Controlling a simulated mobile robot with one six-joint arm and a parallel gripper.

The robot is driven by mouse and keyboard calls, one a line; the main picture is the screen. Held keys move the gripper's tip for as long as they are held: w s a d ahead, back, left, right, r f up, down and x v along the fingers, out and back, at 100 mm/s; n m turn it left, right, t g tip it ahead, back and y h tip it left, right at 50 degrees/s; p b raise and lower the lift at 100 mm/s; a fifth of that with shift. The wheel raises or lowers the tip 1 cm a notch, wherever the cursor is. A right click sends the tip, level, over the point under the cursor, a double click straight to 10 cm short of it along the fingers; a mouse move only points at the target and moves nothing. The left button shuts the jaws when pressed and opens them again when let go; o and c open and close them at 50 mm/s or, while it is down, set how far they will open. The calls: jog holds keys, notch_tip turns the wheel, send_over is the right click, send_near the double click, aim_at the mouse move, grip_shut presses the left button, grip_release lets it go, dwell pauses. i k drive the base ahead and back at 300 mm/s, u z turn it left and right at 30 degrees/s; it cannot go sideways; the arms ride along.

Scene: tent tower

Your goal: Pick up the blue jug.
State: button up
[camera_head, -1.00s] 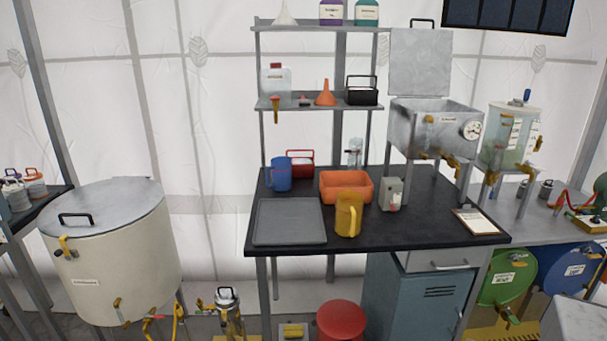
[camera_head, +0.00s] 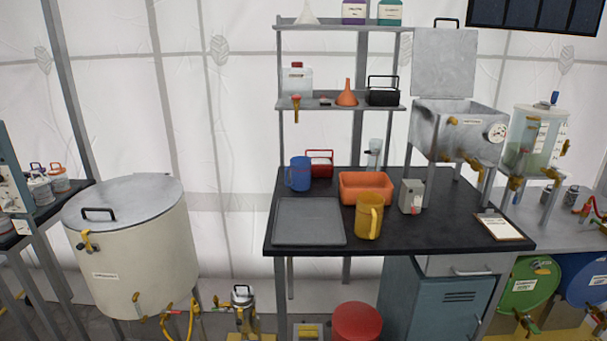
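The blue jug (camera_head: 299,174) stands upright near the back left of the black-topped table (camera_head: 430,232), with its handle toward the left. A yellow jug (camera_head: 368,216) stands nearer the front, right of the tray. My gripper is not in view.
An orange tub (camera_head: 366,187), a grey box (camera_head: 411,196) and a clipboard (camera_head: 499,226) share the tabletop. Shelves (camera_head: 340,106) rise behind it. A large lidded tank (camera_head: 133,250) stands left, and a red stool (camera_head: 356,322) is below the table's front edge.

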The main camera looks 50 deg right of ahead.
aim_at(301, 167)
jog(key=u, duration=0.05)
jog(key=i, duration=1)
jog(key=z, duration=0.05)
